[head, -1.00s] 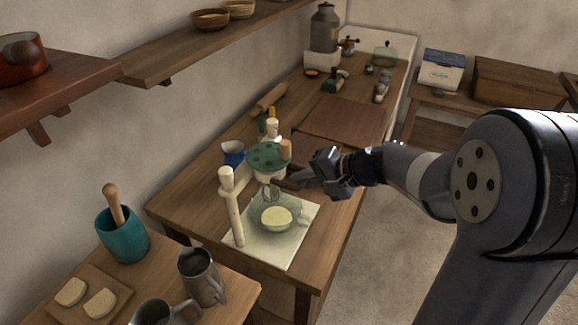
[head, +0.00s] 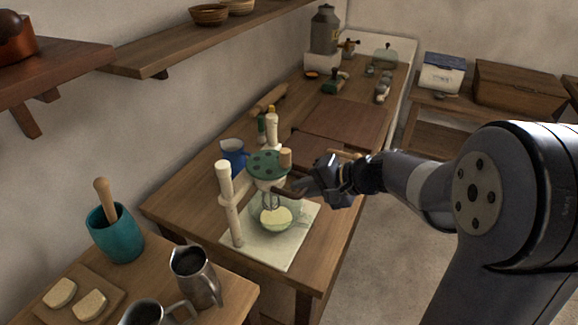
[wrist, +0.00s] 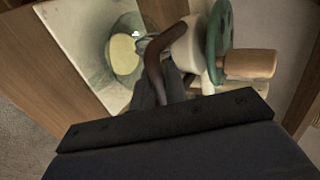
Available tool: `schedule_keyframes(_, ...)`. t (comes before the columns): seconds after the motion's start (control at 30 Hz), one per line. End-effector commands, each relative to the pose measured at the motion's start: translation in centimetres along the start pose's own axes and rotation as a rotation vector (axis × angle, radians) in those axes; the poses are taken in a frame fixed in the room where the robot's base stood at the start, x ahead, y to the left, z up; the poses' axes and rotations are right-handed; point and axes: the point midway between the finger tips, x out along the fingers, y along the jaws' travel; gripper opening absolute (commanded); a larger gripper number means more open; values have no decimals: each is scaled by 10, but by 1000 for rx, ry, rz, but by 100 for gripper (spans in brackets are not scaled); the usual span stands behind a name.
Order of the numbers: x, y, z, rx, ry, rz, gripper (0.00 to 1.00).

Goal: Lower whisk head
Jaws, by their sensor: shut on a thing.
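The whisk head (head: 268,168), with a green disc and a wooden knob (head: 285,157), is carried on a pale wooden post stand (head: 229,205). Its wire whisk (head: 270,202) hangs over the glass bowl (head: 291,224), its lower end overlapping the pale yellow contents (head: 275,219); whether it touches them I cannot tell. The bowl sits on a white slab (head: 262,250). My gripper (head: 303,190) is at the right of the head, shut on its dark curved handle (head: 284,191). In the wrist view the handle (wrist: 152,62) runs up from between the fingers.
A blue jug (head: 233,151) and bottles (head: 271,127) stand close behind the stand. A brown board (head: 340,122) lies farther back. A side table at front left holds a teal crock (head: 115,235) and metal jugs (head: 194,275). The slab's right edge is clear.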

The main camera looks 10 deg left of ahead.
Motion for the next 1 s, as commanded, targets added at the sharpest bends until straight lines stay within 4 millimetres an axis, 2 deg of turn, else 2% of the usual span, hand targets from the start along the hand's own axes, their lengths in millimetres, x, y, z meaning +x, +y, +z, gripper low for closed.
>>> schedule_keyframes(0.8, 24, 36, 0, -2, 1, 1, 0)
schedule_keyframes(0.83, 22, 33, 0, -2, 1, 1, 16)
schedule_keyframes(1.0, 22, 32, 0, -1, 1, 1, 30)
